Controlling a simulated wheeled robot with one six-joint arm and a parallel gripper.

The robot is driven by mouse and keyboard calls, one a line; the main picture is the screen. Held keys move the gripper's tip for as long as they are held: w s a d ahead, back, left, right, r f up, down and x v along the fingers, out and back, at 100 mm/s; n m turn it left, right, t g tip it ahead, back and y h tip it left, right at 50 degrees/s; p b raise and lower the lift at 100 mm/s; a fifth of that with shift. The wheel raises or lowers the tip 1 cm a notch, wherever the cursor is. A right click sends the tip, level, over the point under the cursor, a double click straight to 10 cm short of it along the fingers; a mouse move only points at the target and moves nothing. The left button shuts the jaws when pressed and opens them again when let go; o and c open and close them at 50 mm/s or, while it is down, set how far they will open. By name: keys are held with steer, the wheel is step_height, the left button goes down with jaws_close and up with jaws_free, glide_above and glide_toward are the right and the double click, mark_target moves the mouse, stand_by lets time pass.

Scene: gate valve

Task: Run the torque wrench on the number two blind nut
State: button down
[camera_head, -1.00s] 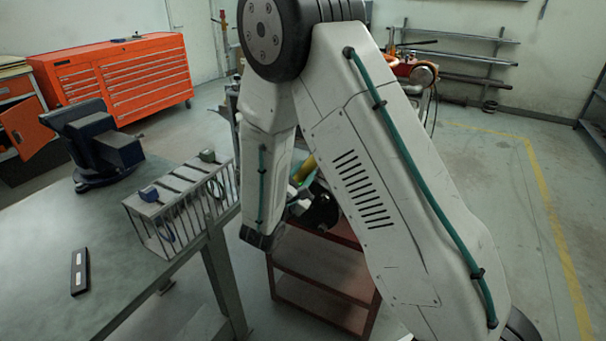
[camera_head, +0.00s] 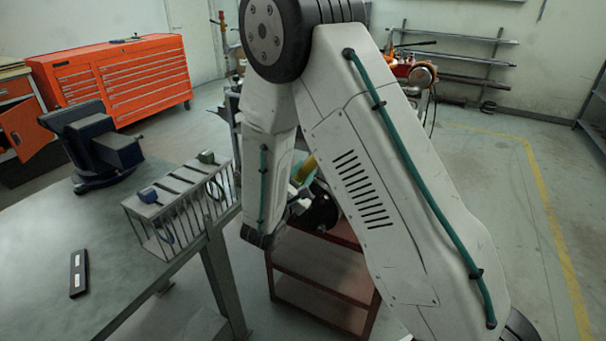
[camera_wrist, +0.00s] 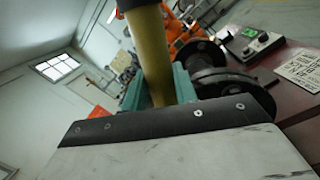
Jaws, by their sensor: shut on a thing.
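In the wrist view a yellow round bar with a dark upper end (camera_wrist: 151,55), likely the torque wrench's handle, stands up between the teal fingers of my gripper (camera_wrist: 157,88). My gripper is shut on it. A piece of the yellow bar (camera_head: 305,169) also shows in the head view between my arm links. A dark round flange (camera_wrist: 222,82), apparently part of the valve, lies just right of the gripper in the wrist view. It shows partly in the head view (camera_head: 323,212) behind my arm. The number two blind nut and the wrench's working end cannot be made out.
A red cart (camera_head: 318,284) stands below the valve. A bench (camera_head: 40,265) on the left carries a blue vise (camera_head: 95,150), a grey slotted rack (camera_head: 165,212) and a black bar (camera_head: 79,272). A button box (camera_wrist: 255,46) and a printed plate (camera_wrist: 300,68) lie right of the flange.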

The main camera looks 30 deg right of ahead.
steer(key=shift+w+d, duration=0.25)
steer(key=shift+d, duration=0.05)
stand_by(1.5)
steer(key=shift+s+a, duration=0.15)
steer(key=shift+a, duration=0.05)
stand_by(2.2)
steer(key=shift+r+v, duration=0.15)
steer(key=shift+v, duration=0.85)
steer(key=shift+r+v, duration=0.1)
steer(key=shift+v, duration=0.9)
